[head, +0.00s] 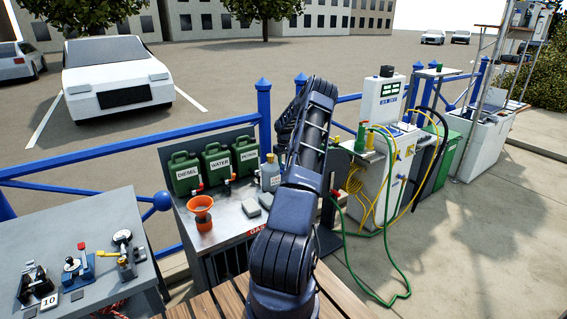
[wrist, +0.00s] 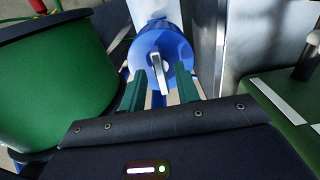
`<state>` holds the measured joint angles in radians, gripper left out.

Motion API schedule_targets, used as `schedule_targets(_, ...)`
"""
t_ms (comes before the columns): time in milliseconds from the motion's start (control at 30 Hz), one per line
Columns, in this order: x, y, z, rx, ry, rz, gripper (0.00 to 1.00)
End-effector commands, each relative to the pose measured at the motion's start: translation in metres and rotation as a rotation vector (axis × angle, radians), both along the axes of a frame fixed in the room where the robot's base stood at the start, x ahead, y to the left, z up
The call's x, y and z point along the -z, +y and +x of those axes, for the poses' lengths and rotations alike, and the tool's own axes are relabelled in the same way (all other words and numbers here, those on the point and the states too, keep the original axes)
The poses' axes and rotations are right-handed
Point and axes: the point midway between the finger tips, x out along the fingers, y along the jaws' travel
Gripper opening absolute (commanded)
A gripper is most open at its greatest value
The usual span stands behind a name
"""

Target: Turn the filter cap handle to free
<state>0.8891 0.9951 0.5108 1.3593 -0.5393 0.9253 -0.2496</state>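In the wrist view a round blue cap (wrist: 179,54) faces me, with a pale metal handle (wrist: 157,62) across its middle. The handle stands nearly upright and leans slightly. My gripper (wrist: 160,80) is open, with its two green fingers apart below the handle in the picture. The handle lies between the lines of the fingers, and nothing is gripped. I cannot tell how much depth separates the fingertips from the cap. In the head view my arm covers my gripper, and I cannot make out the cap there.
In the wrist view a large green container (wrist: 55,90) is close on the left. A grey metal panel (wrist: 240,45) and a green surface (wrist: 290,110) are on the right. In the head view a grey bench (head: 222,218) with several jerrycans and a white pump cabinet (head: 375,185) flank my arm.

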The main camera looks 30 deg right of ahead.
Motion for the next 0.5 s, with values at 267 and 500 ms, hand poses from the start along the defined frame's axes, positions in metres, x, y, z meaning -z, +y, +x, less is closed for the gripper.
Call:
schedule_targets(267, -0.0002, 0.0000, 0.0000, 0.000, 0.000, 0.000, 0.00)
schedule_targets(500, -0.0004, 0.0014, 0.0010, 0.052, 0.001, -0.001, 0.00)
